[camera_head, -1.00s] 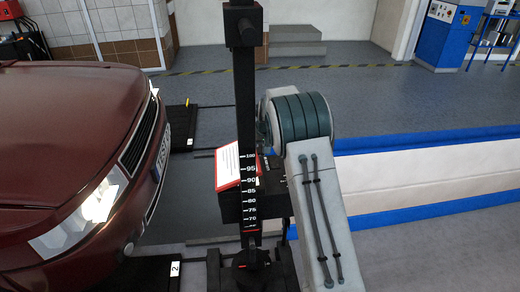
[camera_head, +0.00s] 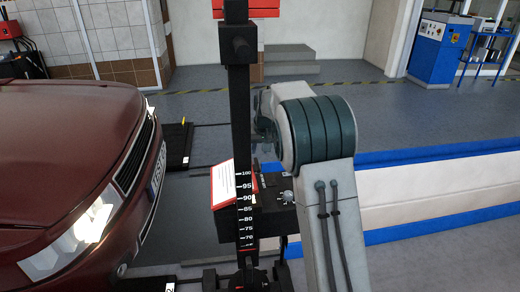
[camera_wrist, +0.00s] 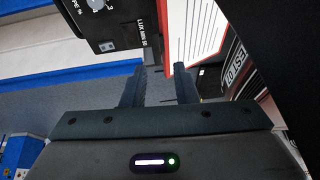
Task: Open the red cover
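The red cover (camera_head: 222,185) has a white printed sheet on its face. It sits tilted on the left side of the black box (camera_head: 268,222), partly behind the black scaled post. In the wrist view the cover (camera_wrist: 196,28) shows at the top right as a white panel with red edges, and the black box (camera_wrist: 112,20) is to its left. My gripper (camera_wrist: 161,72) is open, its two fingers apart and pointing toward the cover's lower left edge. I see nothing held between them. In the head view the fingers are not clearly visible behind the post and my arm.
The black post (camera_head: 240,110) with white numbers stands in front of the box. A dark red car (camera_head: 70,150) is close on the left. A low white wall with blue edges (camera_head: 440,195) runs along the right. Open grey floor lies behind.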

